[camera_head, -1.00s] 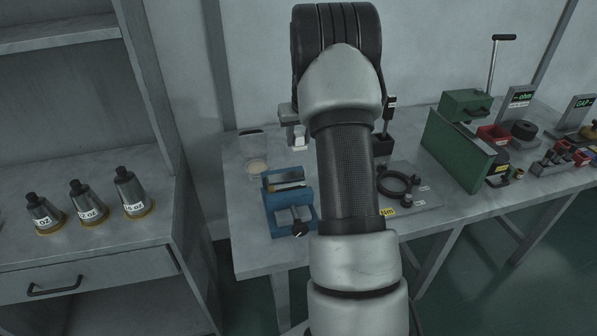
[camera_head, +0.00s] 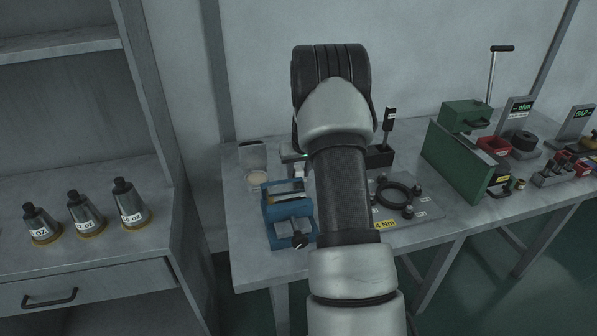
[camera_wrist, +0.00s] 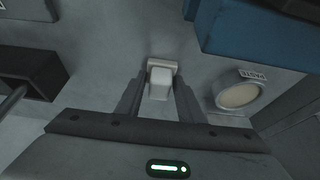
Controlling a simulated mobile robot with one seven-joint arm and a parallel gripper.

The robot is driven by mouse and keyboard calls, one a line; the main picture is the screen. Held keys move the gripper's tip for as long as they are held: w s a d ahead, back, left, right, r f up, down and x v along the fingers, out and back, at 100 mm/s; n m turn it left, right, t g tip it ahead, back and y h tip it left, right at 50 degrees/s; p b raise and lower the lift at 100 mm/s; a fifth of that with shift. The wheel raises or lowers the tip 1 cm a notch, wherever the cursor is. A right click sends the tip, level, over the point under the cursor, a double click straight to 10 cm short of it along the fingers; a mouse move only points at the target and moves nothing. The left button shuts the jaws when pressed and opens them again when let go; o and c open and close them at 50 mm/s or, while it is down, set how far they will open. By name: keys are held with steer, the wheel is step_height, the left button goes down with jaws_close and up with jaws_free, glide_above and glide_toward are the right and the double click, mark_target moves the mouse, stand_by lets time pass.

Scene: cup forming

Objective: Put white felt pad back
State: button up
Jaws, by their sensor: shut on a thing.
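My gripper (camera_wrist: 158,88) is shut on a small white block-shaped piece with a wider pale end, which I take for the white felt pad (camera_wrist: 160,80). In the head view the white piece (camera_head: 299,171) shows just left of my arm, which hides most of my gripper. It is over the back of the workbench; I cannot tell whether it touches the top. A round beige disc in a labelled holder (camera_wrist: 238,96) lies to the right in the wrist view, and left of the gripper in the head view (camera_head: 257,180).
A blue clamp-like fixture (camera_head: 287,215) stands in front on the workbench (camera_head: 245,255). A grey plate with a black ring (camera_head: 393,195) and a green panel (camera_head: 458,165) are to the right. A dark block with an upright (camera_head: 380,155) stands behind my arm.

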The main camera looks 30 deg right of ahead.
steer(key=o, duration=1.2)
steer(key=shift+r+p, duration=0.35)
steer(key=shift+p, duration=0.05)
steer(key=v, duration=1.1)
steer(key=shift+s+r+p, duration=0.2)
steer(key=shift+r+p, duration=0.1)
steer(key=shift+p, duration=0.1)
